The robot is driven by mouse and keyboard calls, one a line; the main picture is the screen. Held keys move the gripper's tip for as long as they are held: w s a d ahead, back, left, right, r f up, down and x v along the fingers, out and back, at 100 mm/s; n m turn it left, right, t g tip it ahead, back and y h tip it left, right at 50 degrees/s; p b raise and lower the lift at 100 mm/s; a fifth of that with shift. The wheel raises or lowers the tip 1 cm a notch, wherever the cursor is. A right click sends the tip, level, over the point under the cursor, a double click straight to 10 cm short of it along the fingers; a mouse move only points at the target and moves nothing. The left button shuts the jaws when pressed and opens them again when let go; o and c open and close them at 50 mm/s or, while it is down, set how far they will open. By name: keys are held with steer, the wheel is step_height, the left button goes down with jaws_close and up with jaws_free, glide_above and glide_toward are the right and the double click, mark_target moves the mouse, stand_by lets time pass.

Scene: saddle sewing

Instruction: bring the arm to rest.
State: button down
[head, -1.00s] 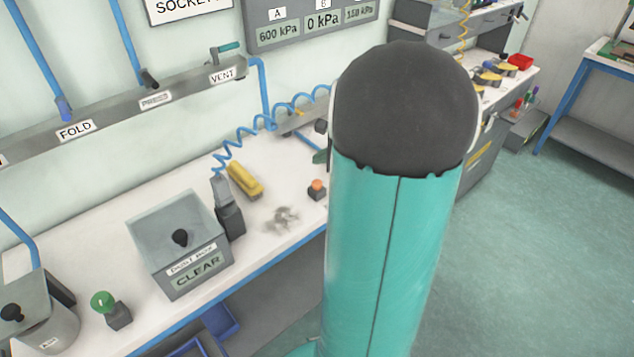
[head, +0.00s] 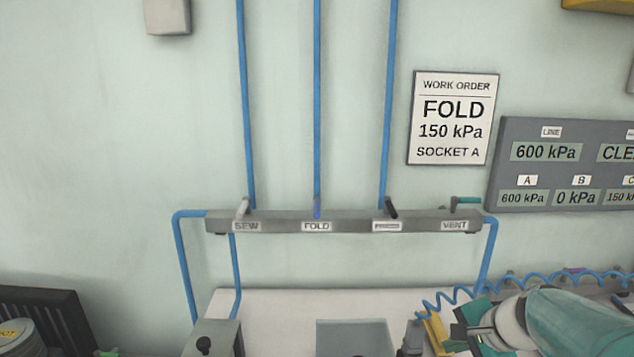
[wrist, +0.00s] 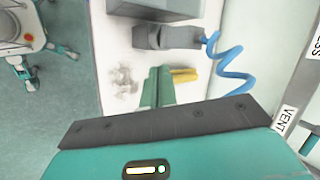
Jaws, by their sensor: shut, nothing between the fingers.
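My arm reaches in at the lower right of the head view, over the back of the white bench (head: 270,303). My gripper (wrist: 157,88) shows in the wrist view as two teal fingers close together, with nothing between them. Its tips point over the white bench top, beside a yellow block (wrist: 184,75) that the fingers partly overlap in view. I cannot tell whether they touch it. In the head view the yellow block (head: 437,335) is partly hidden next to my arm.
A grey rail (head: 345,222) with levers marked SEW, FOLD, PRESS and VENT crosses the wall. A blue coiled hose (wrist: 233,72) runs from a grey fitting (wrist: 165,37) near my gripper. Pale grey dust (wrist: 122,84) lies on the bench. A work order sign (head: 453,118) reads FOLD, 150 kPa, socket A.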

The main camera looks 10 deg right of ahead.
steer(key=s+a+r+n+h, duration=0.2)
steer(key=s+a+r+n, duration=0.2)
steer(key=s+a+n, duration=0.7)
steer(key=a+n, duration=0.4)
steer(key=shift+s+g+h, duration=0.4)
